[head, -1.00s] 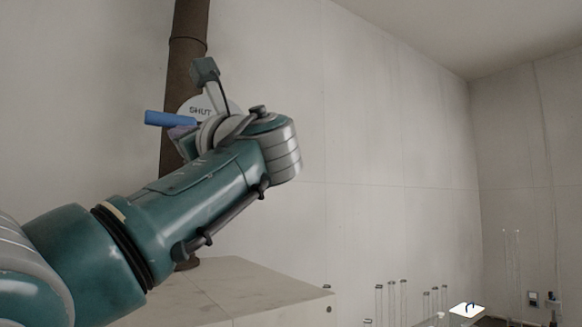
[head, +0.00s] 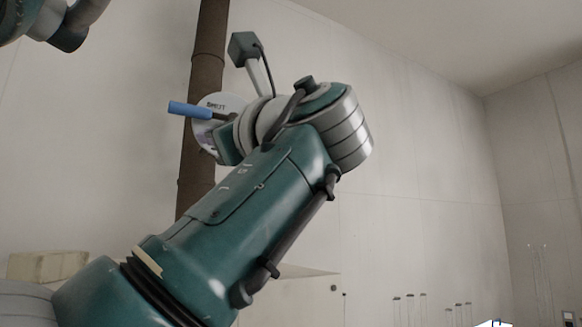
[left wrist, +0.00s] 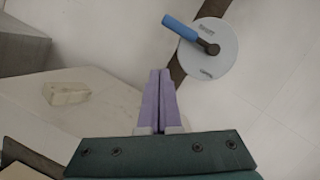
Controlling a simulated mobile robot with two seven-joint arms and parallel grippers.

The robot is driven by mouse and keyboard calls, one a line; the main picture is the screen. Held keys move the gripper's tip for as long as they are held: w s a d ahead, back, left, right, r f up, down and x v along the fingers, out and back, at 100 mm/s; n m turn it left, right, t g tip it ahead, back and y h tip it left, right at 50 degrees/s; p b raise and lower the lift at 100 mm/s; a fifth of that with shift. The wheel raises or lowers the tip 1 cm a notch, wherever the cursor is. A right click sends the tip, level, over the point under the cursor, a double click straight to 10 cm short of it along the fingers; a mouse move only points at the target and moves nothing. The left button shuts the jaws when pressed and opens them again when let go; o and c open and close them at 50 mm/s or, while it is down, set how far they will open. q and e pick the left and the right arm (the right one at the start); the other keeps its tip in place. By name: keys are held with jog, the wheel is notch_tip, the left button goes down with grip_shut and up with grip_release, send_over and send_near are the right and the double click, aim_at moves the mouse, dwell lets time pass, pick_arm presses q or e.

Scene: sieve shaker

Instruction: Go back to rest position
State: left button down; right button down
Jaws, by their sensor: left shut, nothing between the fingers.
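My left arm reaches up from the lower left in the head view, its wrist in front of the brown pipe. My left gripper (left wrist: 159,73) shows in the left wrist view with its purple fingers shut together and nothing between them. In the head view the blue handle (head: 189,110) points left from the dial (head: 212,100). My right gripper is not in view.
The vertical brown pipe (head: 208,70) stands behind the left wrist. A pale cabinet top (left wrist: 98,110) with a cream block (left wrist: 66,93) on it lies left of the fingers in the wrist view. Thin glass tubes (head: 410,310) stand low at the right. Bare wall fills the right.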

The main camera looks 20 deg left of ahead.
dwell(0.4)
pick_arm(q)
jog(key=s+f+n+g+h, duration=0.1)
jog(key=s+f+n+h, duration=0.15)
jog(key=f, duration=0.85)
jog(key=s+f+n+h, duration=0.1)
jog(key=f+h, duration=0.3)
jog(key=f, duration=0.6)
jog(key=s+f+n+g+h, duration=0.15)
jog(key=f+h, duration=0.25)
jog(key=f, duration=0.7)
jog(key=s+d+f+n+g+h, duration=0.25)
jog(key=s+f+n+h, duration=0.35)
jog(key=s, duration=0.6)
jog(key=s+d+f+n+g+h, duration=0.2)
jog(key=s+d+f+n, duration=0.15)
jog(key=s+f, duration=0.6)
jog(key=w+r+p+v, duration=0.1)
jog(key=w+p+v, duration=0.2)
jog(key=p+v, duration=1)
jog(key=shift+p+v, duration=0.3)
jog(key=shift+v, duration=0.8)
jog(key=shift+d, duration=0.1)
